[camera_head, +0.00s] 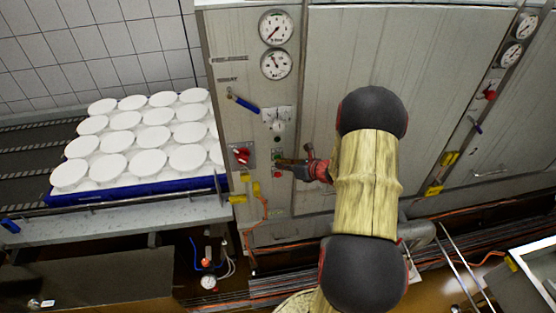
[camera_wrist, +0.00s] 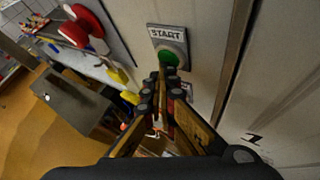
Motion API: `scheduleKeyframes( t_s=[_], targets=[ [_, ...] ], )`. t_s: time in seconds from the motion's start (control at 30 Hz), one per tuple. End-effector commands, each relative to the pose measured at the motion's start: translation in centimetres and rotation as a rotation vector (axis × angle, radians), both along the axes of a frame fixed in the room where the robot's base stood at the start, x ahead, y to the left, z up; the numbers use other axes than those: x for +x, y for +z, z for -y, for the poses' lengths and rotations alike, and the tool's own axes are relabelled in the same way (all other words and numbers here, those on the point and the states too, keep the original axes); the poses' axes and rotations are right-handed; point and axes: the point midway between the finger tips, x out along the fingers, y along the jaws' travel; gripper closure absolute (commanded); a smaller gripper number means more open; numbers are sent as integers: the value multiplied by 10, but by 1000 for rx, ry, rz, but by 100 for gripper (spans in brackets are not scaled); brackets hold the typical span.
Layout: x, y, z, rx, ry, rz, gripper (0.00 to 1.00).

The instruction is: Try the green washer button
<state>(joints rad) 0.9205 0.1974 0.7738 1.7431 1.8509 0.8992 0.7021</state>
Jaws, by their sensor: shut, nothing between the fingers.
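The green button (camera_wrist: 168,58) sits on a grey plate marked START (camera_wrist: 166,34) on the washer's metal front, in the wrist view. My gripper (camera_wrist: 160,74) is shut and empty, its fingertips just below the green button in that picture. I cannot tell whether they touch it. In the head view my gripper (camera_head: 278,162) is at the washer's control panel (camera_head: 228,112), right of a red switch (camera_head: 241,156). A small green spot (camera_head: 278,153) shows just above the fingertips there; the START label cannot be read in this view.
Two round gauges (camera_head: 276,27) and a blue-handled lever (camera_head: 243,102) are higher on the panel. Yellow latches (camera_head: 238,199) and an orange cable (camera_head: 262,220) are below. A blue tray (camera_head: 130,192) of white moulds stands on a conveyor at left. The red knob (camera_wrist: 73,33) shows close in the wrist view.

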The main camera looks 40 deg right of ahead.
Motion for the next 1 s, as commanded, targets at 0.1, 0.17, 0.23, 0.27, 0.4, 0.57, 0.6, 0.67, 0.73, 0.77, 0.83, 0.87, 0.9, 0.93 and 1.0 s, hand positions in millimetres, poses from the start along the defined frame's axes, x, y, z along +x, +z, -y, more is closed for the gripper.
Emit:
scheduleKeyframes(
  t_s=[0.1, 0.17, 0.23, 0.27, 0.4, 0.57, 0.6, 0.67, 0.73, 0.77, 0.83, 0.87, 0.9, 0.93, 1.0],
  targets=[
    [1, 1, 0, -1, 0, 2, 100],
    [1, 1, 0, -1, 0, 2, 100],
    [0, 1, 0, -1, 0, 2, 100],
    [0, 1, 0, -1, 0, 2, 100],
    [-4, 1, -2, 0, -1, 1, 100],
    [-12, 1, -7, -1, -1, 1, 100],
    [-13, 1, -8, -1, 0, 1, 100],
    [-15, 1, -9, -1, 0, 1, 100],
    [-16, 1, -10, -1, 0, 1, 100],
    [-16, 1, -10, -1, 0, 1, 100],
    [-16, 1, -10, -1, 0, 1, 100],
    [-16, 1, -10, -1, 0, 1, 100],
    [-16, 1, -10, -1, 0, 1, 100],
    [-16, 1, -10, -1, 0, 1, 100],
    [-17, 1, -10, 0, 0, 1, 100]
  ],
)
